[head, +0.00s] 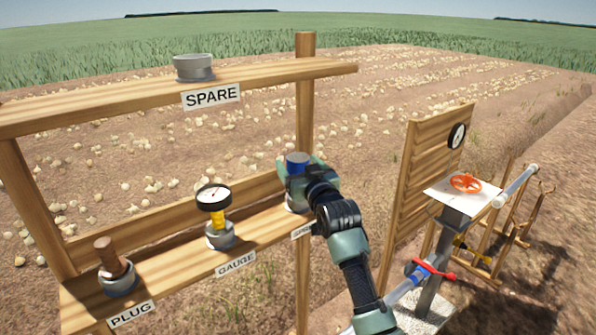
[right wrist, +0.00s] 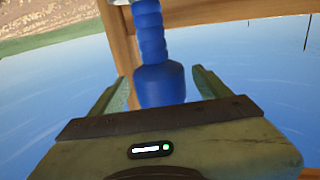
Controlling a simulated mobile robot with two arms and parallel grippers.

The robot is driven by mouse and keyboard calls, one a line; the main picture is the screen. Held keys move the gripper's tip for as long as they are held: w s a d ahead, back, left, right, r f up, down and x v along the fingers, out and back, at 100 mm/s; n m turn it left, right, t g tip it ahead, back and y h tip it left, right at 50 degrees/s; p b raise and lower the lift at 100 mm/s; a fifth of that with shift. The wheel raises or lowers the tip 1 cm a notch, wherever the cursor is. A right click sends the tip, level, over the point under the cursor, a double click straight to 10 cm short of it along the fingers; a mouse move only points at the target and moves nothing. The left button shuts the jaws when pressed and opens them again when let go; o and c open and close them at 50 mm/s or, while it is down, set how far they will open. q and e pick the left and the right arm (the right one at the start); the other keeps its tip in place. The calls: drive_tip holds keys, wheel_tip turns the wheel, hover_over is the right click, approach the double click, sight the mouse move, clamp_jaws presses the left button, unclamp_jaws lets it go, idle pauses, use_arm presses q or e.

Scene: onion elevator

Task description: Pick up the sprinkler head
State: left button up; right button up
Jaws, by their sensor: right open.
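The blue sprinkler head (head: 297,158) stands at the right end of the lower wooden shelf, above a partly hidden label. My right gripper (head: 304,175) is at it and hides most of it in the head view. In the right wrist view the sprinkler head (right wrist: 160,84) shows as a ribbed blue body between the two fingers of my right gripper (right wrist: 158,80). The fingers are open, one on each side, with gaps showing beside the blue body. My left gripper is not in view.
The lower shelf (head: 180,266) also holds a gauge (head: 214,198) and a brown-topped plug (head: 108,250). A grey ring (head: 194,68) sits on the upper shelf (head: 270,78) over the SPARE label. A wooden post (head: 304,100) stands close behind my gripper. A red valve wheel (head: 466,183) is at right.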

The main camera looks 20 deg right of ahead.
drive_tip(key=shift+w, duration=0.4)
clamp_jaws()
drive_tip(key=shift+r, duration=0.1)
